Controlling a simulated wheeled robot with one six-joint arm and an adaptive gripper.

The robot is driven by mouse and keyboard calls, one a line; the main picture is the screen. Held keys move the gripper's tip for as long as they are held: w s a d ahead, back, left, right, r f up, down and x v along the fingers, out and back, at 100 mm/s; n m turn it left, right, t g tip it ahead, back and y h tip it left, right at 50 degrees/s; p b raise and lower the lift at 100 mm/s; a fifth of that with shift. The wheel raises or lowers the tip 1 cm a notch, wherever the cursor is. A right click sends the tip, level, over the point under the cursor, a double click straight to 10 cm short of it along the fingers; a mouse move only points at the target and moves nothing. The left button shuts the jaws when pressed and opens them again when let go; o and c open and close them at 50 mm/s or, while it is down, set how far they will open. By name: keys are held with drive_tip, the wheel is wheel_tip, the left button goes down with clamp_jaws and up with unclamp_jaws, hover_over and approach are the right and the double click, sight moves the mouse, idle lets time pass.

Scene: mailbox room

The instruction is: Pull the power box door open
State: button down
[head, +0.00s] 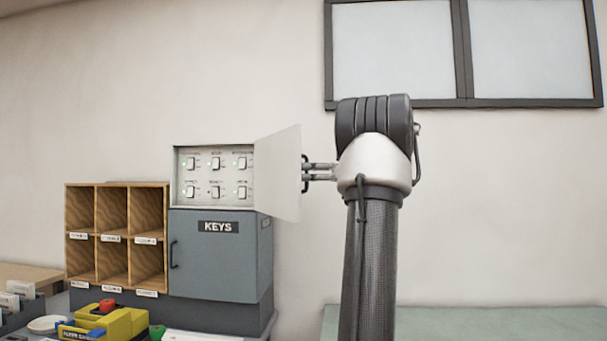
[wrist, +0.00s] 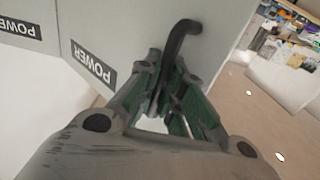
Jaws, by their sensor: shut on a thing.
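The power box (head: 212,177) sits on top of the grey key cabinet in the head view, with rows of switches and small lights showing inside. Its pale door (head: 283,172) stands swung open on the right side. My gripper (head: 308,172) reaches in from the right to the door's outer side. In the wrist view, my gripper (wrist: 165,92) is shut on the dark bent door handle (wrist: 178,44). A POWER label (wrist: 92,68) shows on the door beside it. Part of the handle is hidden between the fingers.
The grey KEYS cabinet (head: 218,255) is below the box, its door shut. Wooden pigeonholes (head: 112,237) stand at its left. A yellow tool (head: 112,321) and other items lie at the lower left. A green surface (head: 470,323) at lower right looks bare.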

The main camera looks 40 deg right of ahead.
drive_tip(key=c, duration=1.5)
unclamp_jaws()
drive_tip(key=shift+s, duration=0.1)
drive_tip(key=v, duration=1.2)
drive_tip(key=shift+m, duration=0.3)
